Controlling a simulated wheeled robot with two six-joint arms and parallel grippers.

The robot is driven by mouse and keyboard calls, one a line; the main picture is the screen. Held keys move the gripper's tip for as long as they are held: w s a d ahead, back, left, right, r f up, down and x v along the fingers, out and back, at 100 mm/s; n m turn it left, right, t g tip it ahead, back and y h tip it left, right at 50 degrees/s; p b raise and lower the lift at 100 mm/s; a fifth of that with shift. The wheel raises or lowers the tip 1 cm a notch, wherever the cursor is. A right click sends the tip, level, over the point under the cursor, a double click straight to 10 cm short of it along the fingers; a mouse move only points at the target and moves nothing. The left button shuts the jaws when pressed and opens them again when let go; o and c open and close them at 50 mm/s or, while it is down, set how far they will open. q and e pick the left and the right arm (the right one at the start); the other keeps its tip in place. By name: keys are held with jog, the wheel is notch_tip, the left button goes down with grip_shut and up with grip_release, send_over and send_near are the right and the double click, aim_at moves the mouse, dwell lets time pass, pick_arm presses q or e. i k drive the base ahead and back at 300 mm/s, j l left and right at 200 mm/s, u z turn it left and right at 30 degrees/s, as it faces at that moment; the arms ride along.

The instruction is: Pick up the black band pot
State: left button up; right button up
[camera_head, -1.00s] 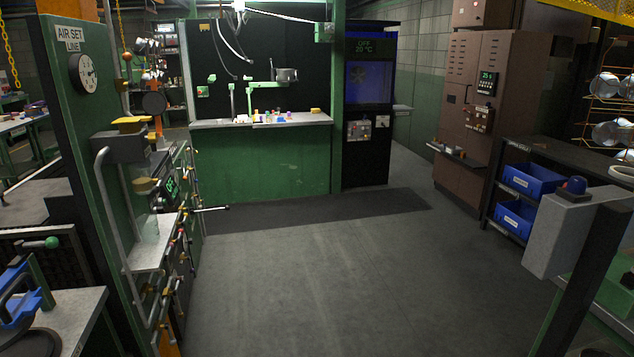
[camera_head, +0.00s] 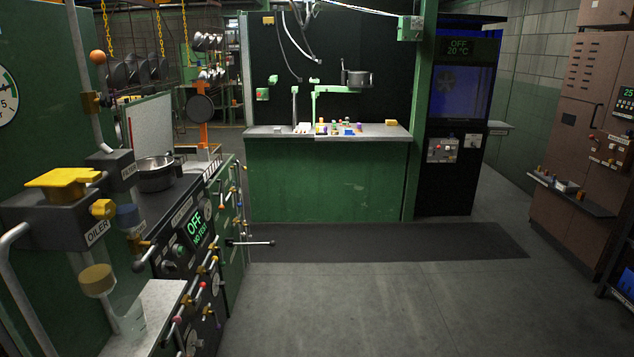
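I cannot tell which pot is the black band pot. A silver pot (camera_head: 157,176) sits on top of the machine at the left; any band on it is too small to make out. Another grey pot (camera_head: 357,78) is at the green arm above the far bench, also too small to show a band clearly. Neither of my grippers is in view.
The left machine (camera_head: 182,235) carries many levers, one long handle (camera_head: 250,242) sticking out over the floor. The far green bench (camera_head: 325,178) holds small coloured items. A dark cabinet (camera_head: 455,120) and a brown cabinet (camera_head: 600,130) stand right. The middle floor (camera_head: 390,300) is clear.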

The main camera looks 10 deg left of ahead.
aim_at(157, 172)
jog(key=i+l+u, duration=0.1)
jog(key=i+u, duration=0.3)
jog(key=i, duration=0.15)
jog(key=i+l+u, duration=0.35)
jog(key=i, duration=0.15)
jog(key=i+l+u, duration=0.4)
jog(key=i+j, duration=0.1)
